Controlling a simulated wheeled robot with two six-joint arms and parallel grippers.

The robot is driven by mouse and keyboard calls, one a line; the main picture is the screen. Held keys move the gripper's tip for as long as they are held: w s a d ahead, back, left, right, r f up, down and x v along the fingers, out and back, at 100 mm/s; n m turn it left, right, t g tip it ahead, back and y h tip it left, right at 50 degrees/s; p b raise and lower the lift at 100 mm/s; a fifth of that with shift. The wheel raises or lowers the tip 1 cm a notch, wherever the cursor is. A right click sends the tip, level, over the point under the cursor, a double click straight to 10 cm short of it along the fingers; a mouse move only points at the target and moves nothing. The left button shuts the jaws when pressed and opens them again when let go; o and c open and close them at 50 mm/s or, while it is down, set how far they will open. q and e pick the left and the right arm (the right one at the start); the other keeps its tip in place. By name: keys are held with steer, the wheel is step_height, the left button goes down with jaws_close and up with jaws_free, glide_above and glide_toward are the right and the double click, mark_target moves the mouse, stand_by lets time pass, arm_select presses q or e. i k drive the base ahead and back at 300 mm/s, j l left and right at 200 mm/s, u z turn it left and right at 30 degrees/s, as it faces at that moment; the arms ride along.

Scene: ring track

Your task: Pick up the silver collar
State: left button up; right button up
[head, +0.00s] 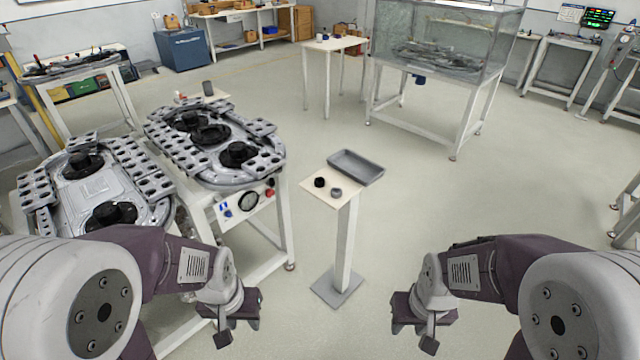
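The silver collar (336,192) is a small grey ring on the pale top of a narrow pedestal stand (312,187). A black collar (320,182) lies just to its left, close beside it. My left gripper (235,322) hangs low, to the left of the stand and apart from it. My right gripper (418,328) hangs low, to the right of the stand. Neither gripper touches the collar. Both point down, and the small, dark view of their fingers does not show whether they are open or shut. No held object is visible in either.
A grey tray (357,167) sits on the stand behind the collars. A ring-track table (215,150) with a gauge panel stands to the left, another track (95,185) further left. A glass tank on a frame (440,45) is behind. The floor right of the stand is clear.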

mark_target(336, 193)
steer(key=i+u, duration=0.15)
steer(key=i, duration=0.5)
steer(key=i+l+u, duration=0.15)
steer(key=i, duration=0.45)
